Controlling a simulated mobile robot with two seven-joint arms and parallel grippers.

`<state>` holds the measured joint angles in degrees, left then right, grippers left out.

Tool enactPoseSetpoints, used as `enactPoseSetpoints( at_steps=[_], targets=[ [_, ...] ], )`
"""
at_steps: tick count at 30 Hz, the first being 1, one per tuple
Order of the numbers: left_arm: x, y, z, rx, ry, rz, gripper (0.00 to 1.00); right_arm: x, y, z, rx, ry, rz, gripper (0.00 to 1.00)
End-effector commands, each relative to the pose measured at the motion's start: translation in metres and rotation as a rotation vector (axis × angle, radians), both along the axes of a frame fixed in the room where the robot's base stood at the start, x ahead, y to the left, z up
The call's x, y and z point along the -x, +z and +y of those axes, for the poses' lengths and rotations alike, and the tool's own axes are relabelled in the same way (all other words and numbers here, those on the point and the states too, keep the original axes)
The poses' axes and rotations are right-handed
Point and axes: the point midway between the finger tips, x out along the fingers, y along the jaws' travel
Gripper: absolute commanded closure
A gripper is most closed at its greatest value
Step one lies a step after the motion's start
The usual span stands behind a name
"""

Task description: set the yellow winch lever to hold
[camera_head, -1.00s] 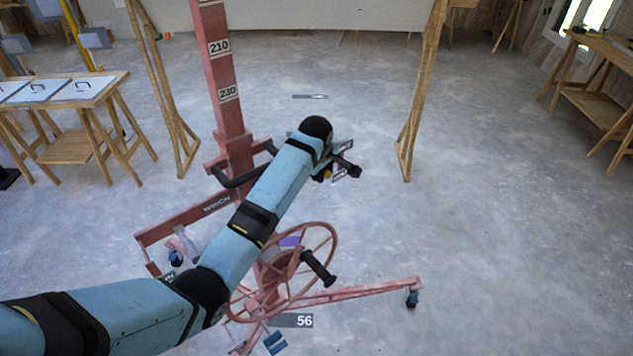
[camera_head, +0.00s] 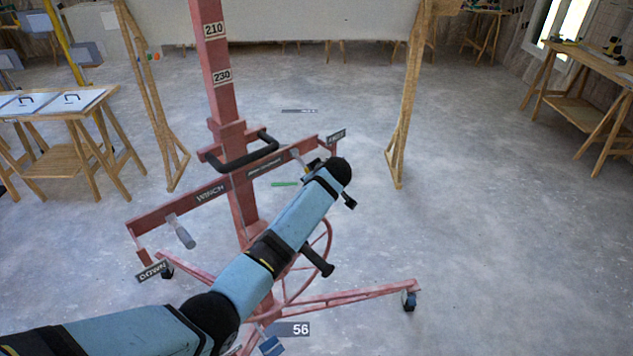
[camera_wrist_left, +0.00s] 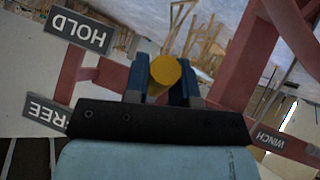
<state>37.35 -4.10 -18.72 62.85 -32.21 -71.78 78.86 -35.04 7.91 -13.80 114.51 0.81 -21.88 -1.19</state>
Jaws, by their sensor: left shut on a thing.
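The yellow winch lever (camera_wrist_left: 172,72) shows its round end in the left wrist view, between the two blue fingers of my left gripper (camera_wrist_left: 164,86), which is shut on it. A HOLD sign (camera_wrist_left: 78,31) appears upside down at the upper left there, and a partly hidden FREE sign (camera_wrist_left: 46,113) at the lower left. I cannot tell clearly which sign the lever points to. In the head view my arm hides the lever and most of the gripper, at the right end of the red winch crossbar (camera_head: 160,212). My right gripper is not in view.
The red mast (camera_head: 221,95) and black handlebar (camera_head: 240,160) stand left of my arm. A grey-handled lever (camera_head: 181,232) hangs by the DOWN sign (camera_head: 153,271). The handwheel (camera_head: 326,240) is partly behind my arm.

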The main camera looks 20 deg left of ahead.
Motion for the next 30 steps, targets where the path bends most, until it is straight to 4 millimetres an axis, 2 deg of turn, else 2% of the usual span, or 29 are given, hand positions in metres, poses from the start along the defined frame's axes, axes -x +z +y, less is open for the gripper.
enactPoseSetpoints(
  at_steps=[1,9,23,24,26,30],
  targets=[
    [0.000,-0.007,0.000,-0.015,-0.001,-0.011,1.00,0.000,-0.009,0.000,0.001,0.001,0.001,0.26],
    [-0.002,-0.010,0.003,-0.070,0.000,-0.048,1.00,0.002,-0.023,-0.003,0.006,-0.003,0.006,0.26],
    [-0.002,-0.010,0.004,-0.081,-0.001,-0.053,1.00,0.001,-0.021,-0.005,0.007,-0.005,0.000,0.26],
    [-0.002,-0.010,0.004,-0.081,-0.001,-0.053,0.67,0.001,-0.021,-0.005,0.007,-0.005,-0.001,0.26],
    [-0.002,-0.010,0.004,-0.080,0.000,-0.053,0.53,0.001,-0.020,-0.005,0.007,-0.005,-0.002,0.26],
    [-0.002,-0.009,0.004,-0.080,0.000,-0.053,0.50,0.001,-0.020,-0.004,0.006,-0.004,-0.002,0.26]
  ],
)
